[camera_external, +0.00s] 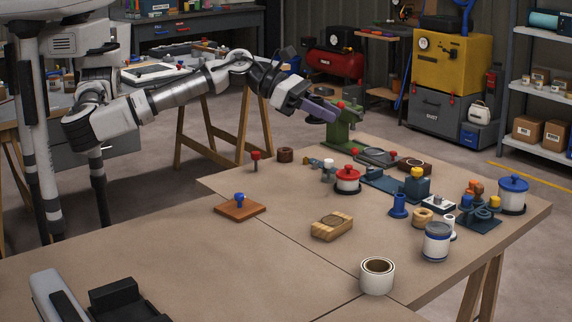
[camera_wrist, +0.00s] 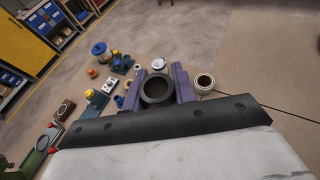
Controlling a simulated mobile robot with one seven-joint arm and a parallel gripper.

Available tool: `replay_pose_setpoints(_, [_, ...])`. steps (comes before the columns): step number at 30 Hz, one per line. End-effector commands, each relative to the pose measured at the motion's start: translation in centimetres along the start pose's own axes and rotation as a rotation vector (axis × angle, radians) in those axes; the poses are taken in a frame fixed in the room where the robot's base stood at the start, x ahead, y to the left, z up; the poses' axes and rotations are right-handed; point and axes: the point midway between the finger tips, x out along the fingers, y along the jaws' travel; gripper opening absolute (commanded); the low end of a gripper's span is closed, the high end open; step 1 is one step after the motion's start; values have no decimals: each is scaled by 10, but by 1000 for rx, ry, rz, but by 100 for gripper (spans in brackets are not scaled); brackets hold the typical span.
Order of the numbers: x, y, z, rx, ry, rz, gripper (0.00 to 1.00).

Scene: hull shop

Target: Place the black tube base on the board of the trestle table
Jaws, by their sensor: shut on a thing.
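My gripper (camera_external: 320,110) is raised above the far edge of the big brown board, its purple fingers pointing right and slightly down in the external view. In the wrist view my gripper (camera_wrist: 157,89) is shut on the black tube base (camera_wrist: 157,98), a dark round ring with a hollow middle, held between the two fingers. I cannot make out the tube base in the external view. The board of the trestle table (camera_external: 290,285) is wide and brown with dark seams. It also shows in the wrist view (camera_wrist: 245,85), below the gripper.
A wooden block (camera_external: 331,227), a white tape roll (camera_external: 377,275) and a brown plate with a blue knob (camera_external: 240,208) stand on the board. Pots, blue fittings and a green machine (camera_external: 341,128) crowd its far right part. The front left of the board is mostly clear.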

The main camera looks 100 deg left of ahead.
Motion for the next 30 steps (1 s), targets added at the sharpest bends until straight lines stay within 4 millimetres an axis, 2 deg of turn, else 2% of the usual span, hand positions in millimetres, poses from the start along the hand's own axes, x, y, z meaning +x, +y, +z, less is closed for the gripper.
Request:
replay_pose_setpoints(1, [3,27,13,-4,-1,23,3])
replay_pose_setpoints(6, [6,100,40,-19,1,61,3])
replay_pose_setpoints(15, [1,218,63,-34,4,96,3])
replay_pose_setpoints(23, [-12,313,55,-39,7,105,3])
replay_pose_setpoints(30, [-31,399,23,-41,8,104,3])
